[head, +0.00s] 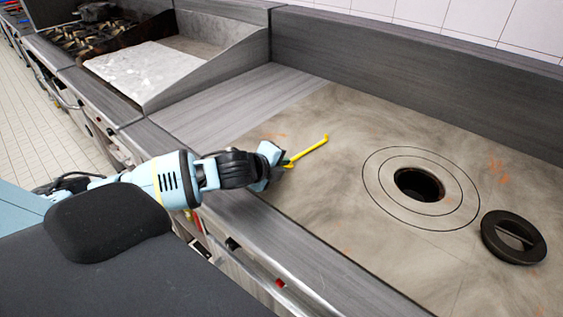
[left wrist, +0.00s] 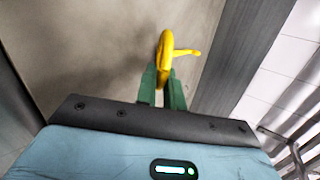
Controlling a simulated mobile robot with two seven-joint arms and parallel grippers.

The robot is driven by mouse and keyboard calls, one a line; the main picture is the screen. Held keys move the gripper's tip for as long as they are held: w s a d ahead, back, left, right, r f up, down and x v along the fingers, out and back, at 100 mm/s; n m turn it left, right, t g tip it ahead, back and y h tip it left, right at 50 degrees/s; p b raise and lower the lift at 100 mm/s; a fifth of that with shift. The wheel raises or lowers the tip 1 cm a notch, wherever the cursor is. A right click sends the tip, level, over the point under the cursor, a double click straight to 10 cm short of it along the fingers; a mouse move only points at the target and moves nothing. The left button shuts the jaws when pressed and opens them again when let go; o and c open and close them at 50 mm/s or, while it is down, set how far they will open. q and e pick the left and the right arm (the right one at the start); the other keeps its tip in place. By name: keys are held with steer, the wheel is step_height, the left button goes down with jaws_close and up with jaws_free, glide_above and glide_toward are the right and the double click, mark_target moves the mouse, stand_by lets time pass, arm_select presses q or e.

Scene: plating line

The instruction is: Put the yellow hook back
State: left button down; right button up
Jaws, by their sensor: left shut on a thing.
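The yellow hook (head: 308,150) is a thin rod with a short bent tip, seen over the steel cooktop (head: 340,215) in the head view. My left gripper (head: 286,162) is shut on its near end, and the bent tip points away to the right. In the left wrist view the yellow hook (left wrist: 165,50) sticks out from between the green fingers of my left gripper (left wrist: 163,88). I cannot tell whether the hook touches the cooktop. My right gripper is not in view.
A round opening (head: 419,185) with ring seams lies in the cooktop at the right. A dark slotted ring lid (head: 513,238) lies beside it. A grey back wall (head: 420,75) rises behind. A griddle (head: 150,70) with raised sides and gas burners (head: 95,32) stand at the far left.

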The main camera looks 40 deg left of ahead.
arm_select(q)
steer(key=c, duration=1.4)
jaws_free()
steer(key=shift+c, duration=0.2)
steer(key=shift+s, duration=0.1)
steer(key=v, duration=0.6)
steer(key=shift+s+r+p, duration=0.15)
steer(key=shift+r+p, duration=0.1)
steer(key=shift+p, duration=0.05)
steer(key=shift+s+r, duration=0.3)
steer(key=shift+s, duration=0.25)
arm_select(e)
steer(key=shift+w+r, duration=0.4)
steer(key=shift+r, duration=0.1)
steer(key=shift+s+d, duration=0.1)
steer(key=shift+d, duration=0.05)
arm_select(q)
steer(key=shift+f, duration=0.1)
